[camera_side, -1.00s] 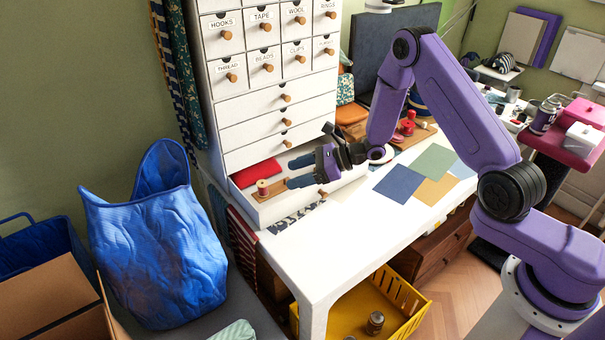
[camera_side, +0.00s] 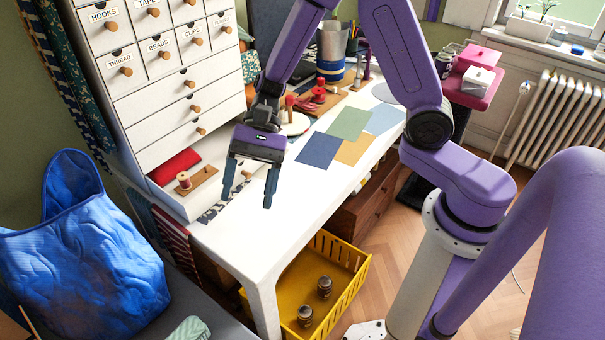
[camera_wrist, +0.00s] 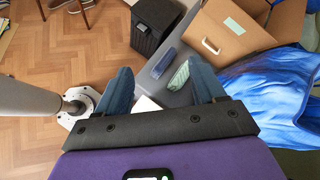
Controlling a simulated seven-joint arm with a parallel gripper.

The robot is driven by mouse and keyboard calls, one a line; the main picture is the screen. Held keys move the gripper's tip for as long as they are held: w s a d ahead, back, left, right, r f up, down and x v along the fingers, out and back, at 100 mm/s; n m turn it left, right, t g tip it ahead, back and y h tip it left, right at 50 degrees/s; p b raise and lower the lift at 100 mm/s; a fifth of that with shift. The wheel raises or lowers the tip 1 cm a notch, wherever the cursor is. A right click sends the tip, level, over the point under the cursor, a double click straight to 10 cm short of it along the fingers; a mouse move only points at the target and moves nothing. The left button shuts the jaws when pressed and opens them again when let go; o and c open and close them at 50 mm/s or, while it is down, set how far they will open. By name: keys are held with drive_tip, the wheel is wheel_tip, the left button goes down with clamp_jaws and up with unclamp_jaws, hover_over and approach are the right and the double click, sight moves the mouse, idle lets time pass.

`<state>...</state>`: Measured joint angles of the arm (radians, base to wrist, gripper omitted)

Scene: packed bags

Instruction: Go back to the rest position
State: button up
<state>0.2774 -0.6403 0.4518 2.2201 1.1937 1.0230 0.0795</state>
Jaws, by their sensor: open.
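My gripper (camera_side: 253,188) is open and empty in the side view. It hangs above the white table (camera_side: 245,254), its two dark blue fingers pointing down and spread apart. It is to the right of the open bottom drawer (camera_side: 176,202) of the white cabinet and clear of it. In the wrist view the fingers of my gripper (camera_wrist: 165,90) stand wide apart with nothing held between them.
Coloured sheets (camera_side: 318,149) lie on the table. A blue bag (camera_side: 85,260) stands at left. A yellow crate (camera_side: 345,300) with jars is below the table. The wrist view shows an open cardboard box (camera_wrist: 232,30).

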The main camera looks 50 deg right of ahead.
drive_tip(key=s+d+r+n+t+h, duration=0.2)
drive_tip(key=s+d+n+h, duration=0.2)
drive_tip(key=s+d+n, duration=0.4)
drive_tip(key=s+d+r+n+t+h, duration=0.2)
drive_tip(key=s+d+n+h, duration=0.3)
drive_tip(key=s+d+n, duration=0.3)
drive_tip(key=shift+s+r+n+t, duration=0.4)
drive_tip(key=shift+s+n, duration=0.5)
drive_tip(key=shift+n, duration=1.3)
